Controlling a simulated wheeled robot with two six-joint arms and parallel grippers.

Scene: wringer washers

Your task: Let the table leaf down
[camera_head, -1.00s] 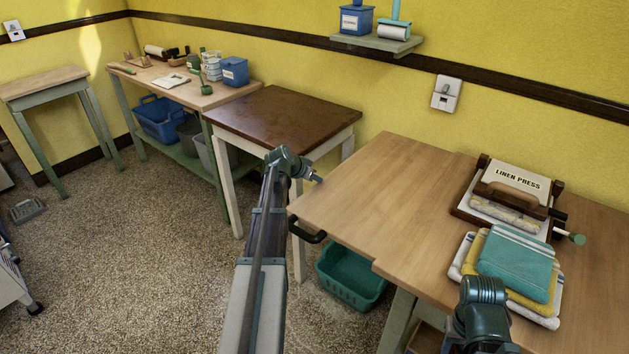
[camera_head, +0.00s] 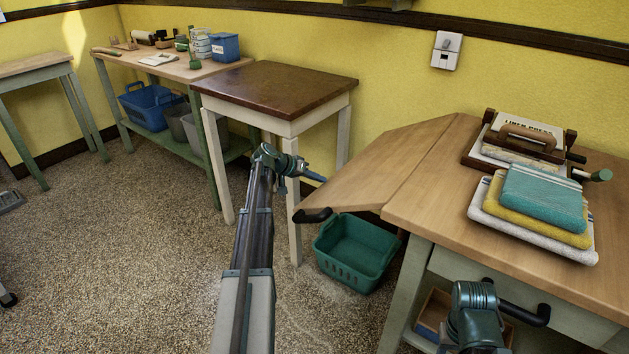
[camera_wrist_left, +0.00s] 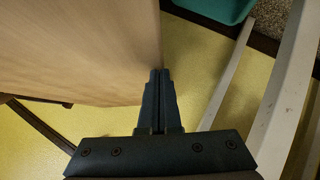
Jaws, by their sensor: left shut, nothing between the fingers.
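The wooden table leaf (camera_head: 372,172) slopes down to the left from its hinge line at the table top (camera_head: 450,205). A dark handle (camera_head: 313,215) is on its lower front corner. My left gripper (camera_head: 318,178) is shut and empty at the leaf's outer edge, behind the handle. In the left wrist view the shut fingers (camera_wrist_left: 160,75) point along the edge of the leaf (camera_wrist_left: 75,45); I cannot tell whether they touch it. My right arm shows at the bottom right, but its gripper is out of view.
A brown-topped side table (camera_head: 275,88) stands just left of the leaf. A green basket (camera_head: 355,255) sits on the floor below the leaf. The linen press (camera_head: 520,140) and folded towels (camera_head: 535,205) lie on the fixed top.

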